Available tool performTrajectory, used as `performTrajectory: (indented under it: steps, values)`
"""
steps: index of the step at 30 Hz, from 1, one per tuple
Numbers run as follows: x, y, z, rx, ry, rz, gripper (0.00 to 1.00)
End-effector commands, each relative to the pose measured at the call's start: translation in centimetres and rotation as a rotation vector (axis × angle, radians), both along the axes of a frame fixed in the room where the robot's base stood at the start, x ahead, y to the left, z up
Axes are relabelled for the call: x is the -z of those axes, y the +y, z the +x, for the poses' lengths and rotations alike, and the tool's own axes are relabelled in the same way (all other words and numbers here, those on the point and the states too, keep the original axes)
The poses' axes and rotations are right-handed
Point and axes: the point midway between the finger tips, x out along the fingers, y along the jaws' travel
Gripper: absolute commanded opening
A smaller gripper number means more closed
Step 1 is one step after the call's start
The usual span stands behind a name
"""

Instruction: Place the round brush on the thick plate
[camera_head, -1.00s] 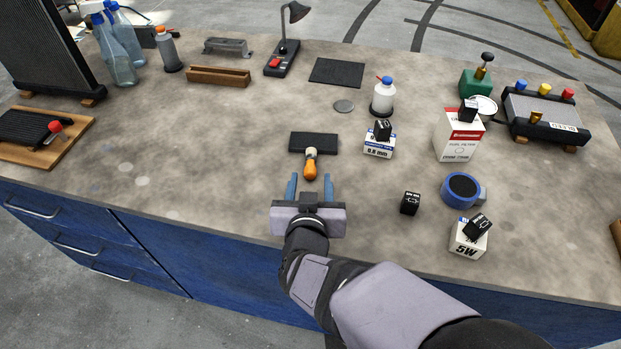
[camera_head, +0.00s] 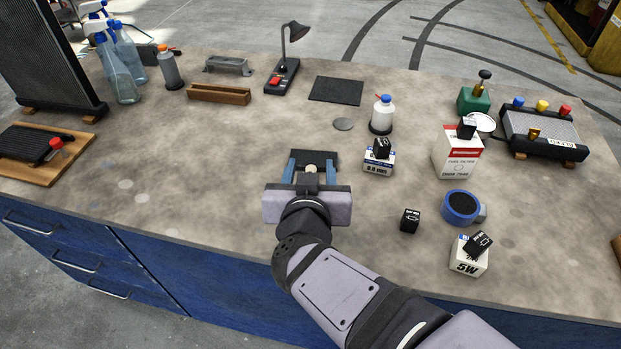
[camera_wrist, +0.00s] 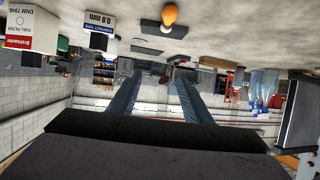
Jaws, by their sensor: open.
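The round brush shows in the head view as a small pale end (camera_head: 312,169) between my fingers; my gripper hides most of it. The wrist view shows its orange handle (camera_wrist: 170,14) at the top edge. A dark slab, probably the thick plate (camera_head: 321,156), lies just beyond my fingers and also shows in the wrist view (camera_wrist: 160,28). Whether the brush touches it is hidden. My gripper (camera_head: 309,164) is open, with its blue fingers on either side of the brush in the head view. The wrist view shows the fingers (camera_wrist: 155,76) apart with nothing between them.
A larger black mat (camera_head: 336,90) and a grey disc (camera_head: 343,124) lie farther back. A 0.8 mm box (camera_head: 378,165) with a black block on top stands right of my gripper. A black cube (camera_head: 410,220) and blue round item (camera_head: 460,206) are farther right. The bench left of my gripper is clear.

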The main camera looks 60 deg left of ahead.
Motion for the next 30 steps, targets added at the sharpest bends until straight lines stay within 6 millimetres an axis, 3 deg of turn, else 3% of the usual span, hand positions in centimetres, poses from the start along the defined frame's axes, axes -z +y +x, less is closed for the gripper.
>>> performTrajectory:
  steps: [1,13,20,25,30]
  values:
    - [-1.0,0.2,-0.1,-0.006,0.005,0.007,0.45]
    - [-3.1,7.7,-6.0,-0.305,0.175,0.057,0.45]
    - [-3.5,10.3,-9.3,-0.5,0.295,-0.06,0.45]
    - [-2.0,9.4,-8.5,-0.533,0.355,-0.266,0.45]
    - [-0.7,6.9,-4.9,-0.438,0.38,-0.469,0.45]
